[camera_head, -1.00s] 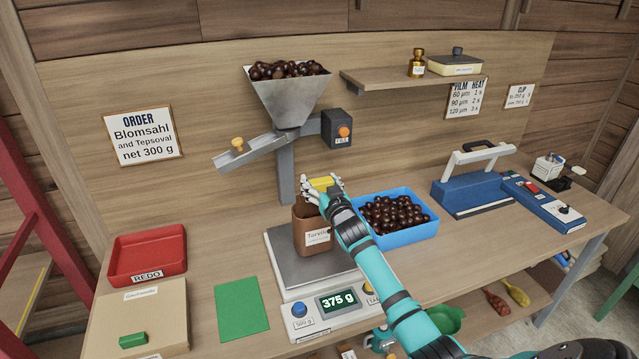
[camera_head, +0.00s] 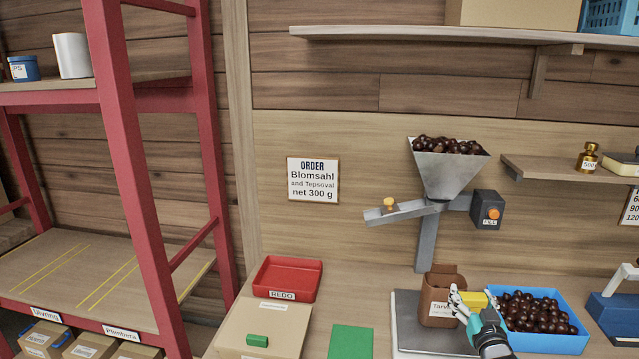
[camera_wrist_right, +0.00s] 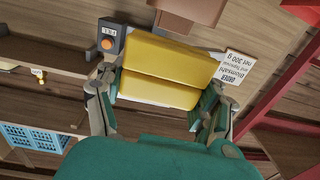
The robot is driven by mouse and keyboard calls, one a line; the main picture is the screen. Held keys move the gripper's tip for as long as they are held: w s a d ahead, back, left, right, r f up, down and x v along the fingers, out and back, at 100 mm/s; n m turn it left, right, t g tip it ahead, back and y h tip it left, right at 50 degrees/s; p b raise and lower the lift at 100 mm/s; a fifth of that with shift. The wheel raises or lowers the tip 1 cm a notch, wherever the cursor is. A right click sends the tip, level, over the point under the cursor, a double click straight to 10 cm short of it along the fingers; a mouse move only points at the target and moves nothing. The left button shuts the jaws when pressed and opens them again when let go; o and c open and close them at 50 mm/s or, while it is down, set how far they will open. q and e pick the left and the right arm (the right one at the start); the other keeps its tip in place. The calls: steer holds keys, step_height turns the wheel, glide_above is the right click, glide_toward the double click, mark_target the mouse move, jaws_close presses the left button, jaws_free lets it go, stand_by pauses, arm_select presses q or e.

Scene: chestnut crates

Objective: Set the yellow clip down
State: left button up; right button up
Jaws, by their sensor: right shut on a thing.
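The yellow clip (camera_head: 474,299) is held in my right gripper (camera_head: 468,303), just right of the brown bag's upper part in the head view. In the right wrist view the yellow clip (camera_wrist_right: 160,70) fills the space between the fingers of my right gripper (camera_wrist_right: 162,100). The brown paper bag (camera_head: 437,315) stands upright on the scale (camera_head: 408,335), its top folds apart. Whether the clip touches the bag cannot be told. My left gripper is out of view.
A blue crate of chestnuts (camera_head: 567,345) stands right of the gripper. The hopper (camera_head: 447,178) with its chute (camera_head: 405,212) is above and behind the bag. A green mat (camera_head: 351,342), a red tray (camera_head: 288,296) and a cardboard box (camera_head: 285,318) are to the left.

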steer(key=s+a+f+n+y+b, duration=0.1)
steer(key=s+a+f+y+b, duration=0.15)
steer(key=s+a+f, duration=0.7)
arm_select(q)
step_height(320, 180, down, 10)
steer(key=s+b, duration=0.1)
steer(key=b, duration=0.5)
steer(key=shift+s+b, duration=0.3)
steer(key=shift+b, duration=0.05)
arm_select(e)
steer(key=s+a+r, duration=0.1)
steer(key=s+a, duration=0.4)
steer(key=s, duration=0.6)
steer(key=s+a+r, duration=0.1)
steer(key=s+a, duration=0.4)
steer(key=s, duration=0.6)
steer(key=shift+a+n, duration=0.4)
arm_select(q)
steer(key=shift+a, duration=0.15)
